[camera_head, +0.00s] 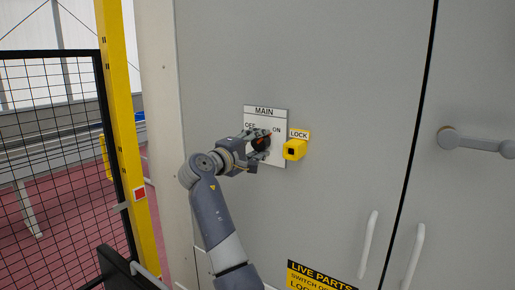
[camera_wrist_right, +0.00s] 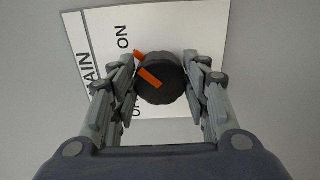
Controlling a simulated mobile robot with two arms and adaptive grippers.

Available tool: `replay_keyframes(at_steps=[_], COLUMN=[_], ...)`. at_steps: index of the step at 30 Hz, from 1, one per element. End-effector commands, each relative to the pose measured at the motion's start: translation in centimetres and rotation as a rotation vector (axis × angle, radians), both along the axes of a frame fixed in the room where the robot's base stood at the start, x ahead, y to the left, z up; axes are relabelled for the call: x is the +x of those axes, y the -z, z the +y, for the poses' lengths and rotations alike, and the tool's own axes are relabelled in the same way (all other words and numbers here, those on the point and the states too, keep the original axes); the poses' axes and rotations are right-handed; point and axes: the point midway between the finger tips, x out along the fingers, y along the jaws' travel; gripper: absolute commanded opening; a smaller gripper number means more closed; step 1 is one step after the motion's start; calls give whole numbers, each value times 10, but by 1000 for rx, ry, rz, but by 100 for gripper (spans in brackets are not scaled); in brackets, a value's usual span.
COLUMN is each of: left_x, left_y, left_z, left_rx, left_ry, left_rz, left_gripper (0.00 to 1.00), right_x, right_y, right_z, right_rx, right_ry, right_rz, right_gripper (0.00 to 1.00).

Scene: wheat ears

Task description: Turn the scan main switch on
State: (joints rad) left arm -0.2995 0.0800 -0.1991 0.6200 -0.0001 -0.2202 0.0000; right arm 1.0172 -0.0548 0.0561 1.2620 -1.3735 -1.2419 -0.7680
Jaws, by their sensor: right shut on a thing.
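The main switch is a round black knob (camera_head: 262,143) with an orange pointer, on a white plate (camera_head: 280,117) marked MAIN, OFF and ON. It also shows in the right wrist view (camera_wrist_right: 168,88). The orange pointer slants toward the word ON in both views. My right gripper (camera_head: 260,141) is shut on the knob, with one finger on each side of it in the wrist view (camera_wrist_right: 163,85). The gripper partly covers the knob and the OFF side of the plate in the head view. My left gripper is not in view.
A yellow block (camera_head: 295,149) under a LOCK label sits just right of the plate. Cabinet handles (camera_head: 368,245) are at the lower right and a grey lever (camera_head: 475,141) at the far right. A yellow post (camera_head: 119,100) and mesh fence (camera_head: 60,160) stand left.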

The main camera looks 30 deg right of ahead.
Motion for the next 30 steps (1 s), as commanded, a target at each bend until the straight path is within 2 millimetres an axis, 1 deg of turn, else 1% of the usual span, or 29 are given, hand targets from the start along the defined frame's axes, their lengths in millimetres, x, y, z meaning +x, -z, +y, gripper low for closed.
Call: replay_keyframes(at_steps=[1,17,18,19,20,30], left_x=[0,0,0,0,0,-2], left_y=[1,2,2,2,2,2], left_z=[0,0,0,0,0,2], left_rx=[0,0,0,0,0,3], left_ry=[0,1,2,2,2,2], left_rz=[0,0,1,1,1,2], left_gripper=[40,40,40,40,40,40], right_x=[0,0,0,0,0,0], right_y=[-4,-6,-6,-6,-5,-2], right_z=[-1,-1,-1,-1,-1,1], right_rx=[-3,4,4,3,4,7], right_ry=[-2,-3,-3,-3,-2,-2], right_rz=[-14,-35,-35,-34,-34,-28], right_gripper=[19,19,52,59,64,64])
